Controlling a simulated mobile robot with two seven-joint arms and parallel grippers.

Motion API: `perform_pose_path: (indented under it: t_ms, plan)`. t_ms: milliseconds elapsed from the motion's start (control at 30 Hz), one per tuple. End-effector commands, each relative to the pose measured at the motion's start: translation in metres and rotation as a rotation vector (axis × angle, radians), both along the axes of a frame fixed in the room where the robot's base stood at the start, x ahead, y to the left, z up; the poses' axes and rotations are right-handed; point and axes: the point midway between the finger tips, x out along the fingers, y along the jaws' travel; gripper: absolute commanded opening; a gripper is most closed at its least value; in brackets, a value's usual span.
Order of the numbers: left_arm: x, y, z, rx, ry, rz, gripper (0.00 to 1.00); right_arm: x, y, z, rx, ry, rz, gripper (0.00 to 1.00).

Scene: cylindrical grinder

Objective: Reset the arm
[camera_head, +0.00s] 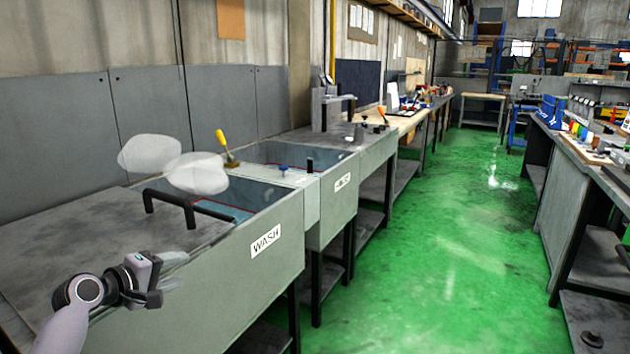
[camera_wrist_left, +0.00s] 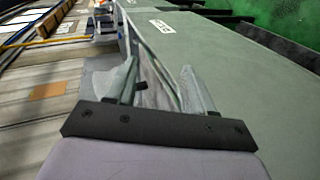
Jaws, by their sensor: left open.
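My left arm comes in from the lower left of the head view. Its gripper (camera_head: 165,280) is in front of the wash tank's near side, and no object shows between the fingers. In the left wrist view the two fingers (camera_wrist_left: 160,90) stand apart, with the tank's grey-green side and the grey wall behind them. My right gripper is not in the head view.
The wash tank (camera_head: 225,285) has a black handle (camera_head: 170,205) on its lid. A rinse tank (camera_head: 342,205) adjoins it. A yellow-handled brush (camera_head: 222,143) stands between them. Pale translucent puffs (camera_head: 197,174) hang above. The green aisle floor (camera_head: 450,240) is clear.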

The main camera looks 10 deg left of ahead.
Motion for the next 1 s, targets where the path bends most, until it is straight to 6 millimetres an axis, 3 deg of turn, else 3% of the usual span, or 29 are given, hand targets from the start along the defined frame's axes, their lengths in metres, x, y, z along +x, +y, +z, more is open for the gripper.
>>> perform_pose_path:
  t_ms: [33,200,233,367,600,833,867,900,1000]
  plan:
    - [0.005,-0.023,-0.007,0.022,0.024,-0.048,0.53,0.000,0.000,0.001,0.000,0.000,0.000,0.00]
    - [0.010,-0.086,-0.034,0.100,0.094,-0.185,0.53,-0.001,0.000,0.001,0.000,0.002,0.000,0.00]
    - [0.012,-0.086,-0.036,0.141,0.083,-0.186,0.53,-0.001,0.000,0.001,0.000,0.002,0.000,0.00]
    - [0.028,-0.051,-0.026,0.457,-0.064,-0.120,0.53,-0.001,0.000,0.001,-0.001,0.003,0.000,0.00]
    - [0.046,-0.005,0.008,1.095,-0.288,-0.045,0.53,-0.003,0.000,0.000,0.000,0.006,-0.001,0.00]
    - [0.050,0.014,0.048,1.655,-0.438,-0.010,0.53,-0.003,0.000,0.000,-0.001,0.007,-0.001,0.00]
    - [0.048,0.012,0.044,1.700,-0.444,-0.019,0.53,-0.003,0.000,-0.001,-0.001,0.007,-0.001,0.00]
    - [0.039,0.003,0.021,1.674,-0.429,-0.054,0.53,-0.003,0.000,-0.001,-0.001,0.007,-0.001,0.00]
    - [0.019,-0.014,-0.016,1.647,-0.413,-0.110,0.53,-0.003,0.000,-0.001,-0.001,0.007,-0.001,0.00]
